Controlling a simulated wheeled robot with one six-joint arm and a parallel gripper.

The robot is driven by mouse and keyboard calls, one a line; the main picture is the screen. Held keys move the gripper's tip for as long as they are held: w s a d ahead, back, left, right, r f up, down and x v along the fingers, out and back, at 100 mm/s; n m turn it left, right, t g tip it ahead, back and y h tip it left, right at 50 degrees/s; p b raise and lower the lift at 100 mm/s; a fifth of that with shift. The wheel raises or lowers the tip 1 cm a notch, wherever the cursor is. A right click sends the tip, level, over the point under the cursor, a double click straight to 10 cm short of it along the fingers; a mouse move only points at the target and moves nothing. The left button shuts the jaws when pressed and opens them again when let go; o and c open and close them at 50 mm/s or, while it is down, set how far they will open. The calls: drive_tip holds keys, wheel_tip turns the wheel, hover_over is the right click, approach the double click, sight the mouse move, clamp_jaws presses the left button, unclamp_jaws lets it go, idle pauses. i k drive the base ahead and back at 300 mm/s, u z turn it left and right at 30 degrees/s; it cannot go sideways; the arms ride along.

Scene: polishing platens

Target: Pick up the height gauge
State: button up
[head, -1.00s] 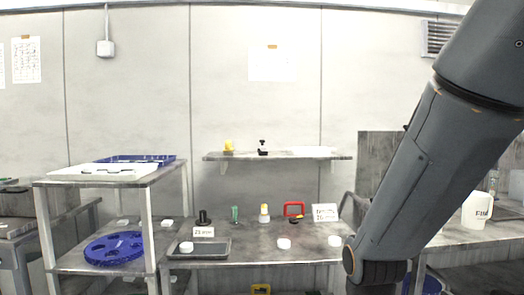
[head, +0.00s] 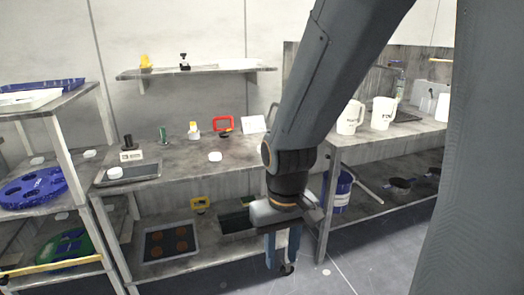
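Another black upright piece (head: 128,146) stands behind a small label card on the bench at the left. My gripper (head: 282,258) points down in front of the bench's right end, below the bench top and well apart from both pieces. Its two fingers look spread, with nothing visible between them.
The grey bench (head: 185,165) carries a tray (head: 134,173), a red frame (head: 223,124), a white card and small bottles. A rack with a blue disc (head: 32,187) stands left. White jugs (head: 350,118) stand on the right table. Floor is clear at front right.

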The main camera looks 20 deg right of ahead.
sight(184, 67)
drive_tip(key=u, duration=0.5)
drive_tip(key=i, duration=1.1)
drive_tip(key=u, duration=0.15)
